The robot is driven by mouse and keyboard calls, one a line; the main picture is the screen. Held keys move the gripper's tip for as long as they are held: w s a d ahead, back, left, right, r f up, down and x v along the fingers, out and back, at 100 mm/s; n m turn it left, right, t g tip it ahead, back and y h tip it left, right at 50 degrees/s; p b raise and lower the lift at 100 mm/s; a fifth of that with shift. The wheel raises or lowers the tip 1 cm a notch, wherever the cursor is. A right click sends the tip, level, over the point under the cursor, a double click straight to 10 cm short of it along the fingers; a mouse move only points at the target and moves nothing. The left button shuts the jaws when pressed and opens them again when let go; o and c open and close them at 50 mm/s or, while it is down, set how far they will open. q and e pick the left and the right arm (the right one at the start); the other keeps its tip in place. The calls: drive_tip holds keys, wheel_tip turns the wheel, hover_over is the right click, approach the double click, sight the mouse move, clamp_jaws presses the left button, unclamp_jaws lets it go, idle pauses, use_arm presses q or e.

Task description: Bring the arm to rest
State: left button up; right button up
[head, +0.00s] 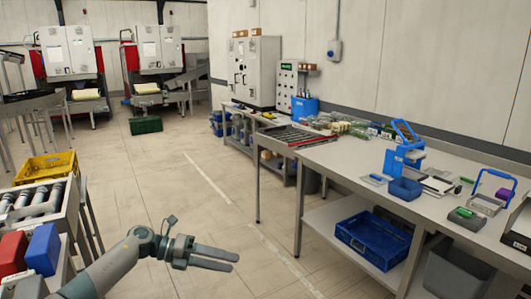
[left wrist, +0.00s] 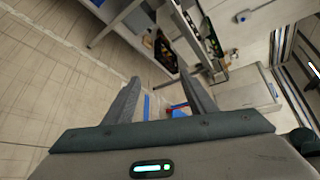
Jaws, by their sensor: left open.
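My left arm comes in from the lower left of the head view. Its gripper (head: 236,262) is stretched out over open floor, between the roller conveyor and the workbench. The two fingers are apart and nothing is between them. In the left wrist view the same gripper (left wrist: 160,88) shows its two fingers spread, with floor and the distant room beyond them. It touches nothing. My right gripper is in neither view.
A roller conveyor (head: 38,208) with a yellow crate (head: 45,167) and red and blue bins stands at left. The workbench (head: 345,163) at right carries tools and bins, with a blue crate (head: 372,239) on its lower shelf. A green crate (head: 146,124) lies on the floor behind.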

use_arm(q)
wheel_tip(320, 180, down, 9)
drive_tip(key=d+n+t+h, duration=0.2)
drive_tip(key=n+t, duration=0.3)
drive_tip(key=n, duration=0.3)
drive_tip(key=s+a+f+n+t+y, duration=0.2)
drive_tip(key=s+a+f+n+y, duration=0.3)
drive_tip(key=f, duration=0.6)
drive_tip(key=s+f+n+t+y, duration=0.2)
drive_tip(key=s+f+n, duration=0.2)
drive_tip(key=f+n, duration=0.5)
drive_tip(key=s+a+f+n+t+y, duration=0.3)
drive_tip(key=s+f+n, duration=0.15)
drive_tip(key=f, duration=0.75)
drive_tip(key=s+a+f+n+g+y, duration=0.2)
drive_tip(key=s+f+n, duration=0.2)
drive_tip(key=s+f, duration=0.55)
drive_tip(key=s+a+f+n+g+y, duration=0.1)
drive_tip(key=s+f+n+g+y, duration=0.15)
drive_tip(key=s+f, duration=0.7)
drive_tip(key=s+f+n+g, duration=0.2)
drive_tip(key=s, duration=0.9)
drive_tip(key=s+f+n+g, duration=0.2)
drive_tip(key=s, duration=1)
drive_tip(key=shift+s+a+f+g+y, duration=0.25)
drive_tip(key=shift+a+f+g+y, duration=0.1)
drive_tip(key=shift+f+y, duration=0.1)
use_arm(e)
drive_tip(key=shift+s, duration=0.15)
